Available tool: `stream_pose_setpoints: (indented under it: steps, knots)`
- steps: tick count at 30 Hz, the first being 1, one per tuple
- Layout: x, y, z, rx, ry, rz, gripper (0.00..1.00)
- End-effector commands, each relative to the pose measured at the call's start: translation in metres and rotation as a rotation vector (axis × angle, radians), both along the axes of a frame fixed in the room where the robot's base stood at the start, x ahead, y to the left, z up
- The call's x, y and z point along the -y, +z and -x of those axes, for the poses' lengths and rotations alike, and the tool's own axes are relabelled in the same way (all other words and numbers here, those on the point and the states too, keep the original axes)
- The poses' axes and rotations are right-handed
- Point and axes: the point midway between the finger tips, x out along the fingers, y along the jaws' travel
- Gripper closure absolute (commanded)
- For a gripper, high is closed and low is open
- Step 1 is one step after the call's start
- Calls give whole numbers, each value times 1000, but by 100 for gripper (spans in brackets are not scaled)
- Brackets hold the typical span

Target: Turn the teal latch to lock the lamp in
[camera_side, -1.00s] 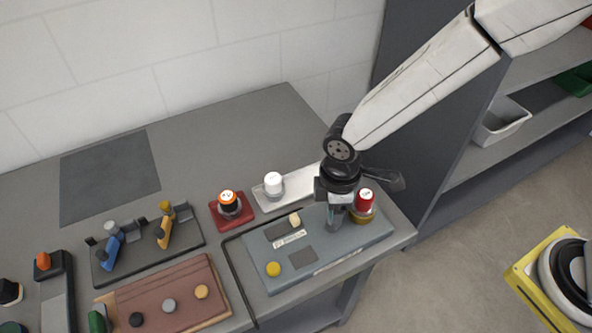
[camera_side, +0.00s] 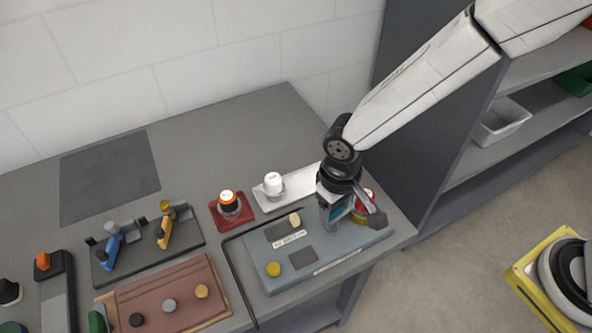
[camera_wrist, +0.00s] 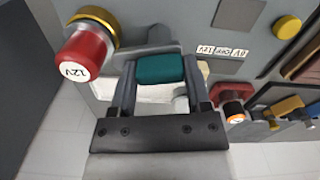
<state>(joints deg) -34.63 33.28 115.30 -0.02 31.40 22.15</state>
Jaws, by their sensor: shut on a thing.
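My gripper (camera_side: 332,222) points down at the right part of the grey-blue panel (camera_side: 350,255). In the wrist view its two fingers (camera_wrist: 160,72) are shut on the teal latch (camera_wrist: 160,68), one on each side of the teal grip. A little teal also shows between the fingers in the side view. The red lamp (camera_wrist: 82,54), marked 12V, sits in a gold socket (camera_wrist: 97,20) beside the latch. In the side view the lamp (camera_side: 370,193) is partly hidden behind my wrist. How far the latch reaches over the lamp's socket I cannot tell.
The panel also carries a yellow knob (camera_side: 273,269), a cream knob (camera_side: 295,219) and a voltage label. An orange-topped lamp (camera_side: 228,198) on a red base and a white lamp (camera_side: 273,180) on a pale tray stand behind. The grey bench at the back is clear.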

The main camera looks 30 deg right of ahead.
Motion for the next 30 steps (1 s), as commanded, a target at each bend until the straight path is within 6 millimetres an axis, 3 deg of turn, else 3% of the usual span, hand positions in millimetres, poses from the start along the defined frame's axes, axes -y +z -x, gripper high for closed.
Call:
stream_pose_setpoints:
  steps: [12, 27, 28, 30]
  knots:
    - [0, -1, 1, -3, -214, 2, 97]
    - [0, -1, 1, -3, -238, 1, 97]
    - [0, -1, 1, -3, -238, 1, 29]
    - [0, -1, 1, -3, -237, 1, 6]
